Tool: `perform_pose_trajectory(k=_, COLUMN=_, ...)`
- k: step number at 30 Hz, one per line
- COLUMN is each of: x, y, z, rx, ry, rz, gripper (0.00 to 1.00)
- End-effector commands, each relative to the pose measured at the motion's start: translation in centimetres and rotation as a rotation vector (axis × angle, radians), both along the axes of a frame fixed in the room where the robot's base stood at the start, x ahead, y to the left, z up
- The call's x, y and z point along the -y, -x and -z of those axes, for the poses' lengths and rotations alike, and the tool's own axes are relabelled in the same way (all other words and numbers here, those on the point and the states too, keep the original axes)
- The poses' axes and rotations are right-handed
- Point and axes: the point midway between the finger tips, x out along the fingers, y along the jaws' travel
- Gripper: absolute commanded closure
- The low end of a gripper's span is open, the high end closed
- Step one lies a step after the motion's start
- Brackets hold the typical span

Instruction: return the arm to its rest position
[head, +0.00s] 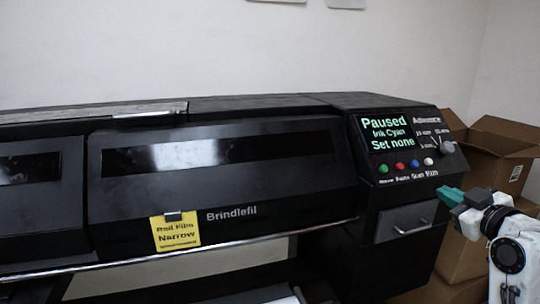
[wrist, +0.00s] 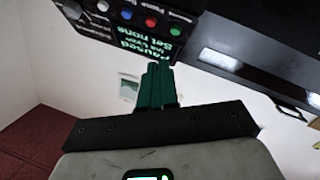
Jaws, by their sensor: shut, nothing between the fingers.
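My gripper (head: 451,194) is at the right side of the head view, with green fingers pointing left, in front of the printer's right end. In the wrist view my gripper (wrist: 155,76) shows its green fingers together, with nothing between them. The big black printer (head: 290,185) fills most of the head view. Its control panel (head: 425,178) has a screen (head: 388,134) reading "Paused, Ink Cyan, Set none". In the wrist view the panel (wrist: 150,15) appears upside down, beyond the fingers.
Open cardboard boxes (head: 490,150) stand behind and to the right of my gripper. A small drawer with a handle (head: 410,228) is below the panel. A yellow note (head: 175,231) reading "Roll Film Narrow" is clipped to the printer's front. A white wall (head: 250,50) stands behind.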

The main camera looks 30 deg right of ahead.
Motion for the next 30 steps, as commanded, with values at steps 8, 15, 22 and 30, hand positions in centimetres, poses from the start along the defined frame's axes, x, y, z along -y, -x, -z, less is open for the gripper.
perform_pose_trajectory(k=8, x=-4.3, y=-2.3, z=6.3, rx=-0.094, ry=-0.157, rz=-0.05, gripper=1.0)
perform_pose_trajectory(k=15, x=-11.9, y=-3.5, z=15.7, rx=-0.276, ry=-0.371, rz=-0.104, gripper=1.0)
perform_pose_trajectory(k=22, x=-22.4, y=0.0, z=27.2, rx=-0.596, ry=-0.592, rz=-0.12, gripper=1.0)
perform_pose_trajectory(k=30, x=-30.9, y=10.9, z=36.9, rx=-1.024, ry=-0.69, rz=-0.027, gripper=1.0)
